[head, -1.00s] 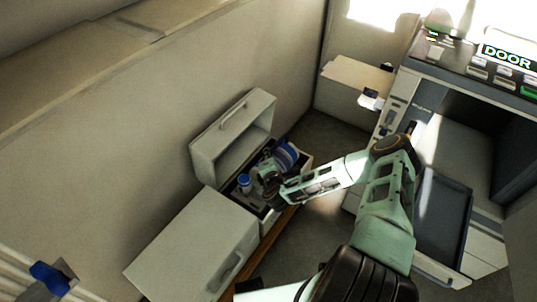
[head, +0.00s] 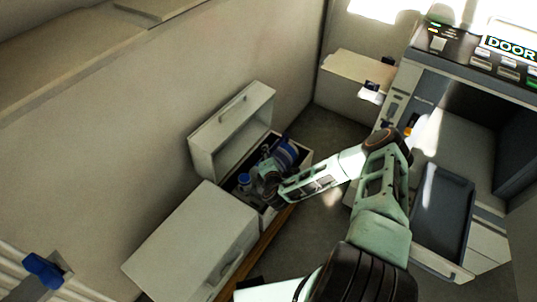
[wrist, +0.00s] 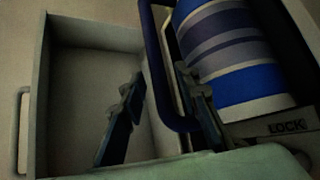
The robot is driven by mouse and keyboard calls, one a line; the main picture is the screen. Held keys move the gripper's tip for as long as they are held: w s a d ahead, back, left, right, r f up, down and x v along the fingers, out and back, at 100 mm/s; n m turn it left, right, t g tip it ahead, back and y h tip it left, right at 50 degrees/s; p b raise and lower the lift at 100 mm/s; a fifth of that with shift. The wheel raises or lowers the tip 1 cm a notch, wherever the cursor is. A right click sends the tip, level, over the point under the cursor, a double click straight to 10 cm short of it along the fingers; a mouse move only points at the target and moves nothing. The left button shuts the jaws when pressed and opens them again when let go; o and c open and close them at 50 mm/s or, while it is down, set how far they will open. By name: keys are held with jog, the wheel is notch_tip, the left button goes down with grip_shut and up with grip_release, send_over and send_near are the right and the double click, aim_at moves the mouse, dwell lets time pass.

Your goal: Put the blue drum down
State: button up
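The blue drum (head: 285,153), banded blue, white and grey, is in the open box (head: 302,164) by the wall. In the wrist view the drum (wrist: 235,55) fills the upper right, and its blue handle (wrist: 160,75) stands out to its left. My gripper (head: 266,170) reaches into the box beside the drum. In the wrist view the fingers of my gripper (wrist: 160,105) are spread apart, with the handle running between them, close to the right finger. Whether the handle touches that finger is not clear. The drum's underside is hidden.
A smaller blue-capped bottle (head: 244,182) is in the same box, left of my gripper. The raised lid (head: 231,131) stands behind, and a closed pale box (head: 190,243) is in front. A machine with a dark tray (head: 443,217) stands at right.

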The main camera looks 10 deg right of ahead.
jog(key=shift+r, duration=0.15)
jog(key=shift+s+r, duration=0.15)
jog(key=shift+s, duration=0.15)
jog(key=p+v, duration=0.2)
jog(key=v, duration=0.9)
jog(key=shift+p, duration=0.4)
jog(key=shift+s, duration=0.15)
